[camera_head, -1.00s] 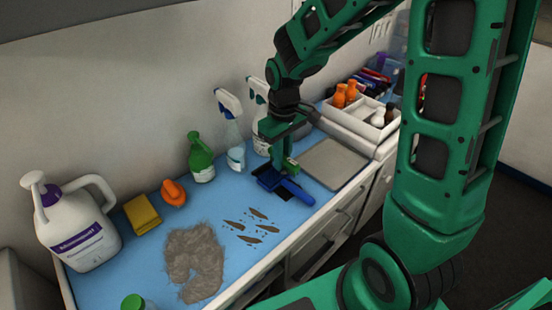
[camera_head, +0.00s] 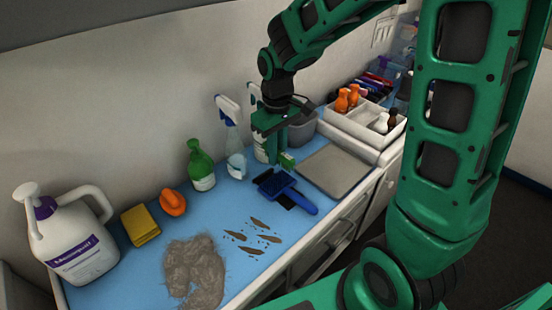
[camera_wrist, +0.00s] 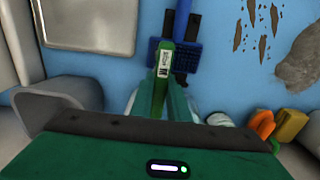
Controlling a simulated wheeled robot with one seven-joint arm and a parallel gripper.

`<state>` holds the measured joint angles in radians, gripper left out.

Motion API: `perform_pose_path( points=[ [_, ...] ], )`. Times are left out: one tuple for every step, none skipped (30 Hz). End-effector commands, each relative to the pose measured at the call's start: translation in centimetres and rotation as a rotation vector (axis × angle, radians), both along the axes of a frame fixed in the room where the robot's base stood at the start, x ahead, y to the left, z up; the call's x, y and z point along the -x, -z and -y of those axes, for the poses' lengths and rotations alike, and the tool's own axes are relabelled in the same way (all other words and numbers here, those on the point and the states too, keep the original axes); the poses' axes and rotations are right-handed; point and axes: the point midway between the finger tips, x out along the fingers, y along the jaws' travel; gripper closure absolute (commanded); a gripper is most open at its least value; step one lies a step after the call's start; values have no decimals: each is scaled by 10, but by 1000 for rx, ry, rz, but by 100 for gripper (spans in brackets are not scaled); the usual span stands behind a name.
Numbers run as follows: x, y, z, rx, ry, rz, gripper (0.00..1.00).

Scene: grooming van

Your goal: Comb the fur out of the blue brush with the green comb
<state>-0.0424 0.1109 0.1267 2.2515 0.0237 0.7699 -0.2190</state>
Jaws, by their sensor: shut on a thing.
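The blue brush (camera_head: 303,201) lies on the blue counter top, its head to the left and its handle pointing right and toward the front edge. It also shows in the wrist view (camera_wrist: 186,61). My gripper (camera_head: 279,158) is shut on the green comb (camera_wrist: 162,77) and holds it just above the brush. In the head view the comb (camera_head: 287,161) is mostly hidden by the fingers. I cannot tell whether it touches the brush, or whether fur sits in the bristles.
Grey-brown fur (camera_head: 196,272) and small brown tufts (camera_head: 258,223) lie on the counter. A grey bin (camera_head: 303,129) stands behind my gripper, with spray bottles (camera_head: 235,150) to the left. A flat grey panel (camera_head: 335,168) and a white tray (camera_head: 358,124) are to the right.

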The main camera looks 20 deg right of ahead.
Motion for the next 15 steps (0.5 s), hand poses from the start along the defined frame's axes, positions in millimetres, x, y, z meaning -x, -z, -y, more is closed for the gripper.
perform_pose_path(
  points=[
    [-1,-5,0,0,1,3,100],
    [-1,-8,0,0,1,3,100],
    [-1,-12,1,0,1,3,100],
    [-1,-14,1,0,1,3,100],
    [-1,-17,1,-1,1,4,100],
    [-1,-21,1,-1,1,4,100],
    [0,-23,1,0,1,3,100],
    [-1,-26,1,0,1,3,100],
    [-1,-29,1,0,2,3,100],
    [-1,-32,1,0,2,3,100],
    [-1,-35,1,0,2,2,100],
    [-1,-38,1,0,2,3,100],
    [-1,-40,1,0,2,3,100],
    [-1,-41,1,0,2,3,100],
    [0,-43,1,0,2,2,100]
  ],
)
